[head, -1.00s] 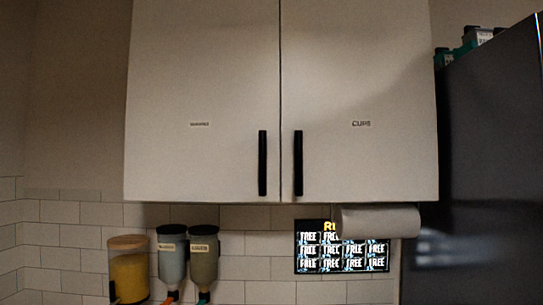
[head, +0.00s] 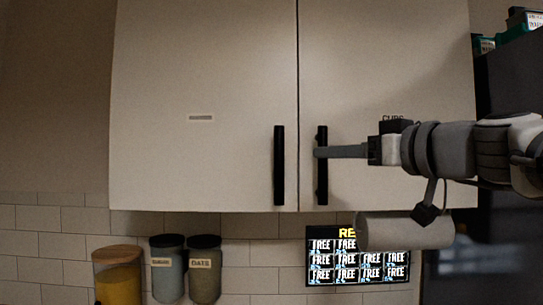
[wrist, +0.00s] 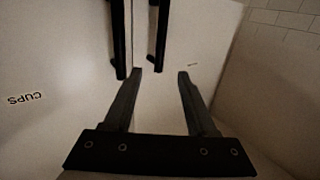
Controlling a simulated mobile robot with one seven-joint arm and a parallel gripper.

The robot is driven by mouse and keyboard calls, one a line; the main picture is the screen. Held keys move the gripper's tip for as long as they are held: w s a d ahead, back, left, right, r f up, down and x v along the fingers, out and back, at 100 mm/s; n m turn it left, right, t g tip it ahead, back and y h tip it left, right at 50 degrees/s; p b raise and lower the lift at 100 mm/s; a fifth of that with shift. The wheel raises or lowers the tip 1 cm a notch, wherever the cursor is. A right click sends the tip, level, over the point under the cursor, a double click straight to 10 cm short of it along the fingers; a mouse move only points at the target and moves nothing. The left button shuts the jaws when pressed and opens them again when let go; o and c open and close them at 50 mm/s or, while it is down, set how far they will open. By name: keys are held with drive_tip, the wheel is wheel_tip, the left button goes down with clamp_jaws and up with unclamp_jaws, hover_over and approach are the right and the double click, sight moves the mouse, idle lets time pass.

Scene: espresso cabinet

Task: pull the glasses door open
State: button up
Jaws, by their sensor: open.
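The glasses door (head: 200,70) is the left white cabinet door, shut, with a small label too blurred to read. Its black vertical handle (head: 279,165) is near the middle seam and also shows in the wrist view (wrist: 161,35). My gripper (head: 318,152) reaches in from the right, its fingertips overlapping the right door's handle in the head view. In the wrist view my gripper (wrist: 160,73) is open and empty, with the glasses handle's end appearing between the fingertips. I cannot tell how far it is from the handle.
The right door (head: 390,60), marked CUPS, is shut; its black handle (head: 322,188) stands close beside the glasses handle. Below hang a paper roll (head: 405,231) and a lit screen (head: 350,262). Jars (head: 118,280) and dispensers (head: 168,268) sit lower left. A dark tall unit (head: 510,90) stands right.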

sight(282, 155)
drive_tip(key=p+x, duration=0.4)
drive_tip(key=x, duration=1.3)
drive_tip(key=shift+a+p, duration=0.1)
drive_tip(key=shift+p, duration=0.25)
clamp_jaws()
idle(0.5)
